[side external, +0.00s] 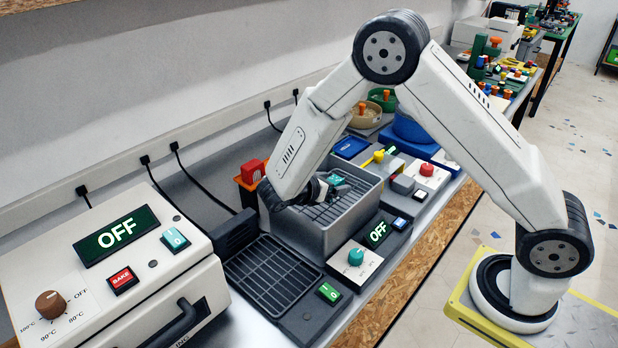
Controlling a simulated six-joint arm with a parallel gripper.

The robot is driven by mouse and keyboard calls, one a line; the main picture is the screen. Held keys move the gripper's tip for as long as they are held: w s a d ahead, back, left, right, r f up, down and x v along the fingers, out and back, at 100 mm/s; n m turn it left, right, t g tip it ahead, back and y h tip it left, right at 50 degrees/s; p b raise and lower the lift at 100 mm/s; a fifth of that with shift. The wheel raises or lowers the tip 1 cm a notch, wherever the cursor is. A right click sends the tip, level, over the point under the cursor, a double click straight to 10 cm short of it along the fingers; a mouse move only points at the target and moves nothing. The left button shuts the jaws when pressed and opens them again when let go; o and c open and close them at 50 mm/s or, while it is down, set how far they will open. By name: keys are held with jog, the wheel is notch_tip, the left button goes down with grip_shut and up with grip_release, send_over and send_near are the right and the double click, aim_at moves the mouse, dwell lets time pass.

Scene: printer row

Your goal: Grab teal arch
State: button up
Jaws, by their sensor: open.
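A small teal piece (338,181), likely the teal arch, lies in the grey open-topped bin (338,240). Its full shape is too small and partly hidden to make out. My gripper (325,187) is over the bin, its dark jaws pointing right and close beside the teal piece. My jaws are open, and I cannot tell whether they touch the piece or straddle it.
A dark slotted rack (270,275) lies in front, beside the white oven (115,265). A panel with a teal knob (356,257) and buttons are at right.

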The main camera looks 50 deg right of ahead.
jog(key=shift+d+f, duration=0.25)
jog(key=shift+d, duration=0.4)
grip_shut()
jog(key=shift+r, duration=0.2)
